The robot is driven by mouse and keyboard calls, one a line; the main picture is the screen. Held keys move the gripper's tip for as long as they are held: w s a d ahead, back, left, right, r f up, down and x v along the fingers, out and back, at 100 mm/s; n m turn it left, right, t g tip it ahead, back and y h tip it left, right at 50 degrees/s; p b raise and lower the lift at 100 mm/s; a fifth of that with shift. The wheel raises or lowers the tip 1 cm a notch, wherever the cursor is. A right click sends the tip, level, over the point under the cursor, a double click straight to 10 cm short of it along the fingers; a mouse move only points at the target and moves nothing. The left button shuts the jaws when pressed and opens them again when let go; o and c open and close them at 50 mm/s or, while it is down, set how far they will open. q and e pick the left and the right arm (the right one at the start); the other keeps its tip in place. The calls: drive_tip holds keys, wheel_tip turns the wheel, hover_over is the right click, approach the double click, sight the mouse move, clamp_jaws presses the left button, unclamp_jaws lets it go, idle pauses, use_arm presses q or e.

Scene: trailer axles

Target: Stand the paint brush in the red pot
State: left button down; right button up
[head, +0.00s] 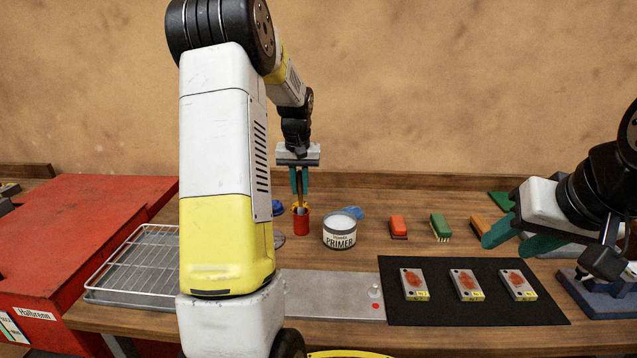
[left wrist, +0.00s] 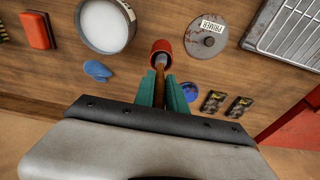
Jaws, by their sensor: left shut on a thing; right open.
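The red pot (head: 302,224) stands on the wooden bench, left of the primer can. My left gripper (head: 299,190) is above it, shut on the brown handle of the paint brush (head: 300,197), which hangs upright with its head down. The brush head is at the pot's mouth; I cannot tell how far inside it is. In the left wrist view, the brush handle (left wrist: 160,88) runs between the teal fingers (left wrist: 161,98) toward the red pot (left wrist: 161,47). My right gripper (head: 512,236) is open and empty at the right, over the bench.
Red (head: 398,226) and green (head: 439,226) brushes lie further right. A black mat (head: 455,315) holds three grey blocks. A wire rack (head: 135,262) lies left.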

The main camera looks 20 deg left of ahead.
use_arm(q)
drive_tip(key=c, duration=1.3)
unclamp_jaws()
drive_tip(key=shift+s+d+r, duration=0.1)
drive_tip(key=shift+s+r, duration=0.1)
drive_tip(key=shift+r, duration=1.1)
drive_tip(key=shift+s+r, duration=0.15)
drive_tip(key=shift+r, duration=1.15)
drive_tip(key=shift+s+d+r, duration=0.1)
drive_tip(key=shift+s+r, duration=0.1)
drive_tip(key=shift+r, duration=1.1)
drive_tip(key=s+d+r+m+t, duration=0.1)
drive_tip(key=s+d+r, duration=0.4)
drive_tip(key=s, duration=0.2)
drive_tip(key=s+d+m+t+h, duration=0.1)
drive_tip(key=s+d, duration=0.4)
drive_tip(key=s, duration=0.5)
drive_tip(key=s+d+m+t+h, duration=0.1)
drive_tip(key=s+d, duration=0.4)
drive_tip(key=s, duration=0.5)
drive_tip(key=shift+s+d+m+t+h, duration=0.15)
drive_tip(key=shift+s+m+t+h, duration=0.2)
drive_tip(key=shift+t, duration=0.35)
